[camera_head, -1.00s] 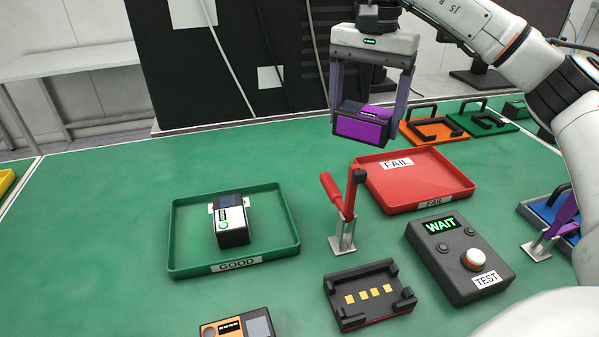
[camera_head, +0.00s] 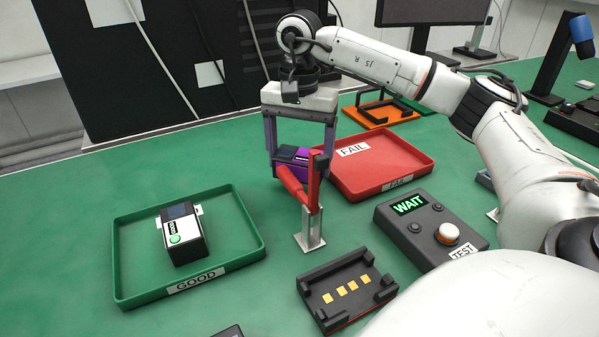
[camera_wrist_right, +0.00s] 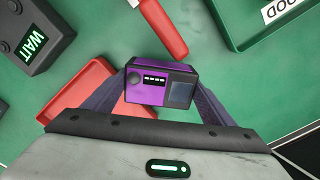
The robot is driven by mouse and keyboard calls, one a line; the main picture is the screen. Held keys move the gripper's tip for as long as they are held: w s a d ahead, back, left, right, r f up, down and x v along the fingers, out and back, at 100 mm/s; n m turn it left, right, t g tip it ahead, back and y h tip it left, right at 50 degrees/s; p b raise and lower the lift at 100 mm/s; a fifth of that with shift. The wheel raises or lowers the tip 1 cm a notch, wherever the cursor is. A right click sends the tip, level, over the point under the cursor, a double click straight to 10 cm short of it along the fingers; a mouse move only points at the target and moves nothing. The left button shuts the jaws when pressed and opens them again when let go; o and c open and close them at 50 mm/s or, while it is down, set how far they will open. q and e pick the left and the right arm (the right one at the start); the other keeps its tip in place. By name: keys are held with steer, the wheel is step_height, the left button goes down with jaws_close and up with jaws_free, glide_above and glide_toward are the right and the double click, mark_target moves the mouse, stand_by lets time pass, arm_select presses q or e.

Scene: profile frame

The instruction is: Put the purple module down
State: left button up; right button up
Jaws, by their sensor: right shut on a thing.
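The purple module (camera_head: 291,156) is a purple and black box held between the fingers of my right gripper (camera_head: 300,160). In the right wrist view the module (camera_wrist_right: 161,84) shows its purple face, a knob and a dark screen between the two fingers (camera_wrist_right: 160,95). In the head view the red lever of the clamp (camera_head: 309,200) stands in front of it and hides part of it. The module is above the table, behind the clamp and left of the red FAIL tray (camera_head: 415,178). My left gripper is not in view.
A green GOOD tray (camera_head: 125,262) at left holds a white and black module (camera_head: 183,236). A black fixture with gold contacts (camera_head: 330,283) lies in front of the clamp. A tester reading WAIT (camera_head: 425,235) stands at right. Green table is clear behind the GOOD tray.

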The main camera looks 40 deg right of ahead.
mark_target(299, 173)
step_height(299, 173, down, 4)
steer(key=shift+r, duration=0.15)
steer(key=o, duration=1.2)
